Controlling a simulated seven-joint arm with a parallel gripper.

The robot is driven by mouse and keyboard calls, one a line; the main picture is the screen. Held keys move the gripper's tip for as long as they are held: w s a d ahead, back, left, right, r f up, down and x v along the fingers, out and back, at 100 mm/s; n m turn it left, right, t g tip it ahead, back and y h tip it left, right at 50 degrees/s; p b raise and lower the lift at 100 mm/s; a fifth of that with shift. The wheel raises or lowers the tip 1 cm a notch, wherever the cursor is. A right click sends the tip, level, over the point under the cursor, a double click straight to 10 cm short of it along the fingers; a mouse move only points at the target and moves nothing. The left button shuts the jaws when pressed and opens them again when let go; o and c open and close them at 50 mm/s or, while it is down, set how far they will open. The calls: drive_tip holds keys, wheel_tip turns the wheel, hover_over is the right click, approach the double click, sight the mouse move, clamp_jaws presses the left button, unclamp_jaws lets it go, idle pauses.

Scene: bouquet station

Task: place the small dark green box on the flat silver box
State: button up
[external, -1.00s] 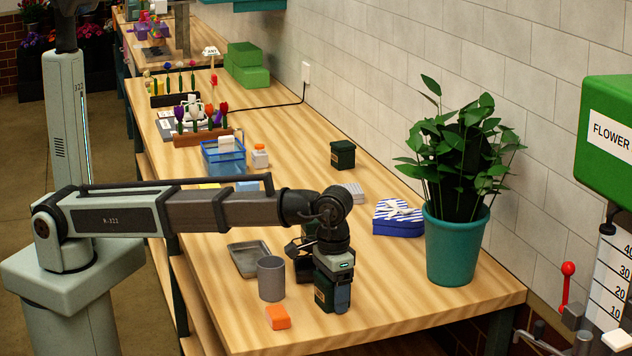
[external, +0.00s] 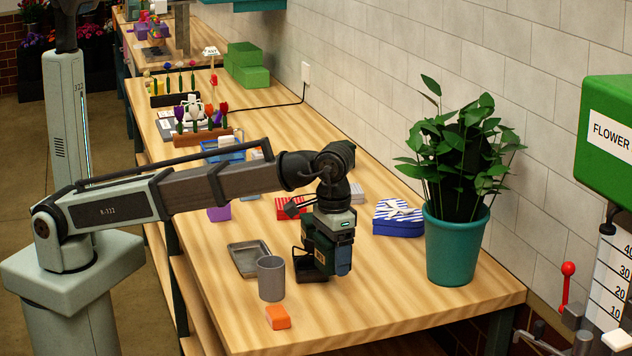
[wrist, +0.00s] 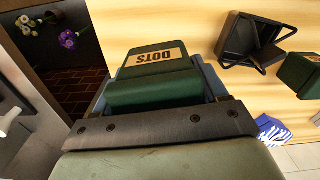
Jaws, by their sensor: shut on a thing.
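My gripper (external: 328,248) is shut on a small dark green box (external: 320,250) with a tan label. It holds the box upright, apparently above the table. In the wrist view the box (wrist: 155,75) sits between the fingers and its label reads DOTS.
A black holder (external: 312,272) is close by the held box. Around are a grey cup (external: 271,278), metal tray (external: 249,258), orange box (external: 278,317), red striped box (external: 290,209), blue gift box (external: 398,218) and potted plant (external: 455,245). The front right tabletop is clear.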

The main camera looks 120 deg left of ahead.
drive_tip(key=shift+r, duration=0.5)
drive_tip(key=s+a+r+n, duration=0.1)
drive_tip(key=s+a+n, duration=0.5)
drive_tip(key=a, duration=1.2)
drive_tip(key=s+a+r+n, duration=0.1)
drive_tip(key=s+a+n, duration=0.5)
drive_tip(key=a, duration=1.2)
drive_tip(key=s+a+r+n, duration=0.1)
drive_tip(key=s+a+n, duration=0.5)
drive_tip(key=a, duration=1.2)
drive_tip(key=shift+m, duration=0.7)
drive_tip(key=shift+s+d+f, duration=0.1)
drive_tip(key=shift+s+f, duration=0.2)
drive_tip(key=shift+f, duration=1.3)
drive_tip(key=shift+s+f, duration=0.3)
drive_tip(key=shift+f, duration=1.3)
drive_tip(key=shift+s+d+f, duration=0.1)
drive_tip(key=shift+s+f, duration=0.2)
drive_tip(key=shift+f, duration=1.3)
drive_tip(key=shift+f, duration=0.15)
drive_tip(key=o, duration=1.1)
